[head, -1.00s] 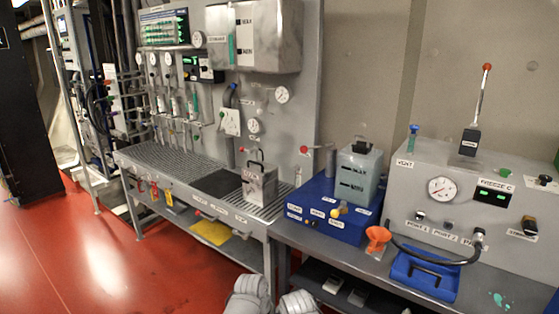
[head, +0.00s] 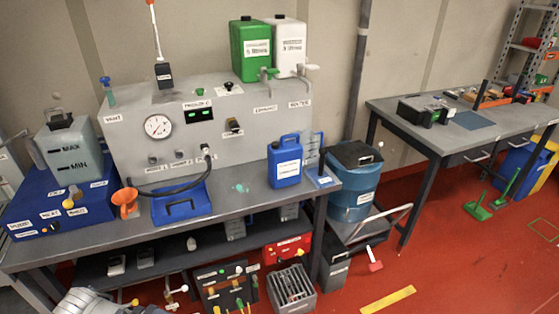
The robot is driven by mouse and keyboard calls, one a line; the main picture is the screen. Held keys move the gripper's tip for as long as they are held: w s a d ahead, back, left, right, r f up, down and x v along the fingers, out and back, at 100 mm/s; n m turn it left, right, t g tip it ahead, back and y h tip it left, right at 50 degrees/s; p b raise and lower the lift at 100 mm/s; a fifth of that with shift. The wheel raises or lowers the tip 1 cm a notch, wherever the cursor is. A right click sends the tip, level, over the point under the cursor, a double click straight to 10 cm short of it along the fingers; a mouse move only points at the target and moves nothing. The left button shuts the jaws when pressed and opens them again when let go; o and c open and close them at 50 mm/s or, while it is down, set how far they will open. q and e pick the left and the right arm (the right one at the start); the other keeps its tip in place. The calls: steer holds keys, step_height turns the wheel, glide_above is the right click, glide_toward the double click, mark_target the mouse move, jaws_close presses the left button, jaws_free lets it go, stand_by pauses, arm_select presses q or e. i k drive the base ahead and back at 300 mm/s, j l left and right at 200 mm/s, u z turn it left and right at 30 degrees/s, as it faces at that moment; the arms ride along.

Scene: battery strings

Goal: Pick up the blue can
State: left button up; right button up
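The blue can (head: 285,162) is a small jerrycan with a handle on top and a white label on its front. It stands upright near the right end of the grey bench (head: 240,203), in front of the grey console's right end. Nothing holds it. Neither of my grippers can be made out; only grey-white parts that look like my own arm show at the bottom left.
A measuring jug (head: 312,147) stands just right of the can. A blue tray (head: 182,204) and an orange funnel (head: 125,202) lie to the left. Green (head: 250,50) and white (head: 286,46) canisters sit on the console (head: 150,100). A blue drum (head: 353,184) stands right of the bench.

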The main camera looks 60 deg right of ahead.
mark_target(285, 158)
steer(key=z, duration=1.9)
